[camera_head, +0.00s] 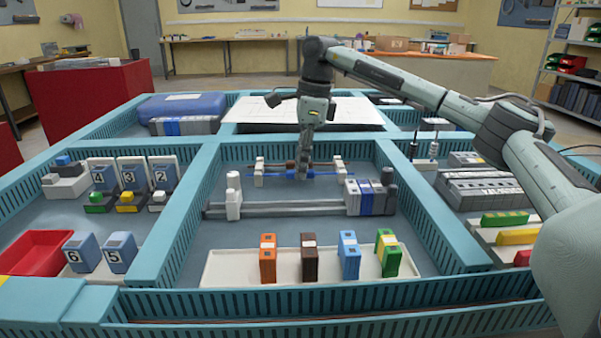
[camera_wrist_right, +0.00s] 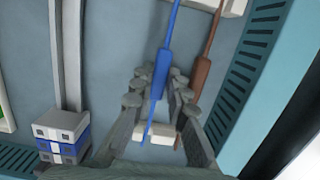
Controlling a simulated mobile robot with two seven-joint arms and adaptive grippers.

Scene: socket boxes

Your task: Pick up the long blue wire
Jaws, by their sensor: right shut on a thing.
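The long blue wire (camera_head: 325,176) lies level in the middle compartment of the workbench, at the small white holders. In the right wrist view the blue wire (camera_wrist_right: 164,60) runs between the fingers of my right gripper (camera_wrist_right: 158,92), which are closed around its thicker part. In the head view my right gripper (camera_head: 306,170) points down over the wire. A brown wire (camera_wrist_right: 199,75) runs beside the blue one, just outside the fingers. One white holder (camera_wrist_right: 155,134) shows beneath the wire. My left gripper is in neither view.
A rail (camera_head: 290,208) with grey and blue blocks (camera_head: 370,197) stands in front of the wires. A white tray (camera_head: 225,268) carries orange, brown, blue and green blocks nearer the front. Teal slotted walls (camera_head: 195,205) border the compartment.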

